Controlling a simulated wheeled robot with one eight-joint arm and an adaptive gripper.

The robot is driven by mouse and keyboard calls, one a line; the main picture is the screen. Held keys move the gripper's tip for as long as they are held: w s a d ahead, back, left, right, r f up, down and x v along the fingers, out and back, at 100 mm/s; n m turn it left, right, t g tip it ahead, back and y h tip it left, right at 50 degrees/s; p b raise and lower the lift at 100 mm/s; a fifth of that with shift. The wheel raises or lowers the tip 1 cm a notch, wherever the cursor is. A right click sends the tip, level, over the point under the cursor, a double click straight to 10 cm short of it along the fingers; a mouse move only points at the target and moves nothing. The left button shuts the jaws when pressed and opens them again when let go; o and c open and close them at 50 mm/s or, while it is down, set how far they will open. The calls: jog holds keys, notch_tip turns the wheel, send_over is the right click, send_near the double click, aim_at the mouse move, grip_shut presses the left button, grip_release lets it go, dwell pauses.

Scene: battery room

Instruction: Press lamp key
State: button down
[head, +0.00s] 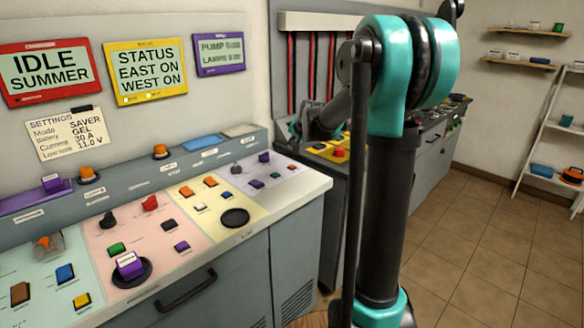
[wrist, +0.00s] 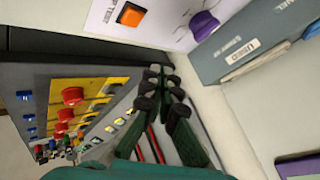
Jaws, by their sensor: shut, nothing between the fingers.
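No lamp key can be told apart for certain, as the key labels are too small to read. The sloped console (head: 255,207) at left carries several coloured keys, among them a purple key (head: 129,265) on a black round base, a green key (head: 116,248) and an orange key (head: 211,181). My gripper (head: 296,130) is beyond the console's far right end, partly hidden by my arm. In the wrist view its dark green fingers (wrist: 160,72) are shut and empty. An orange key (wrist: 131,16) and a purple knob (wrist: 204,26) show past the fingertips, apart from them.
A second bench with a yellow panel (head: 329,151) and red buttons stands behind my arm. Red, yellow and purple displays hang on the wall, the purple one (head: 219,54) naming pump and lamps. Tiled floor (head: 475,245) is clear at right, before a white shelf rack (head: 556,150).

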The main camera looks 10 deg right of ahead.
aim_at(293, 167)
jog(key=shift+f, duration=3)
jog(key=shift+f, duration=0.2)
jog(key=shift+f, duration=0.2)
jog(key=shift+f, duration=0.45)
jog(key=shift+r, duration=0.85)
jog(key=shift+r, duration=2.5)
